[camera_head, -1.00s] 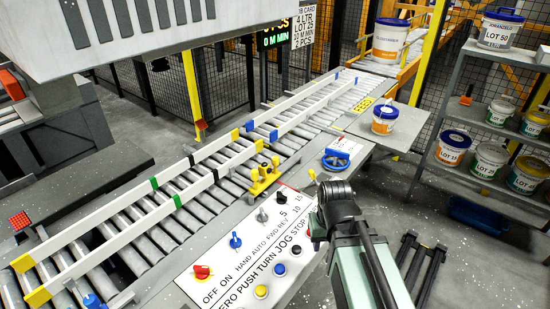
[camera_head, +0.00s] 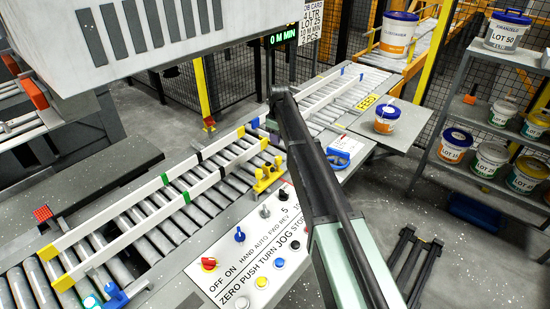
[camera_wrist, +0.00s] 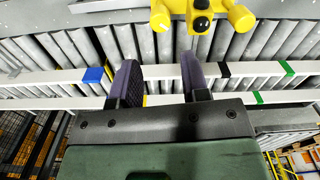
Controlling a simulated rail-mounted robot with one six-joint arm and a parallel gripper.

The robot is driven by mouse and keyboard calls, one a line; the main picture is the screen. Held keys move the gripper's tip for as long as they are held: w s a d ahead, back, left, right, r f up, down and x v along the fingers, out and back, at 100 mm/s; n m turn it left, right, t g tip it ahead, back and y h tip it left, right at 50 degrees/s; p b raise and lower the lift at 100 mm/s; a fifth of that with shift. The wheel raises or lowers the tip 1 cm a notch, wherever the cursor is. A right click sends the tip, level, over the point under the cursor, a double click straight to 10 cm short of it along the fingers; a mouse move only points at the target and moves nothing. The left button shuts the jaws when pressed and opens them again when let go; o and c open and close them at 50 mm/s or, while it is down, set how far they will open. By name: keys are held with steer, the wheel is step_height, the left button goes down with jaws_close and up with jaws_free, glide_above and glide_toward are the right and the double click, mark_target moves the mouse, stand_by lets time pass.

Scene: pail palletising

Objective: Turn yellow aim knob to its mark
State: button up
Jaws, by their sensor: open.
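The yellow aim fitting (camera_head: 267,176) sits at the conveyor's near edge, above the control panel. In the wrist view the yellow fitting (camera_wrist: 236,17) is at the top edge, partly cut off, with round yellow ends and black parts in its middle.
White guide rails (camera_head: 150,187) run along the roller conveyor. The panel (camera_head: 232,265) has red, blue and grey knobs and several buttons. A blue handwheel (camera_head: 343,158) is right of my arm. A pail (camera_head: 387,117) stands on a side plate; a pail shelf (camera_head: 470,100) is at right.

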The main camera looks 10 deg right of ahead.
mark_target(278, 157)
step_height(278, 157, down, 11)
steer(key=b, duration=1)
steer(key=shift+r, duration=0.15)
steer(key=c, duration=0.6)
steer(key=shift+m, duration=0.3)
steer(key=m, duration=0.5)
steer(key=shift+m, duration=2.3)
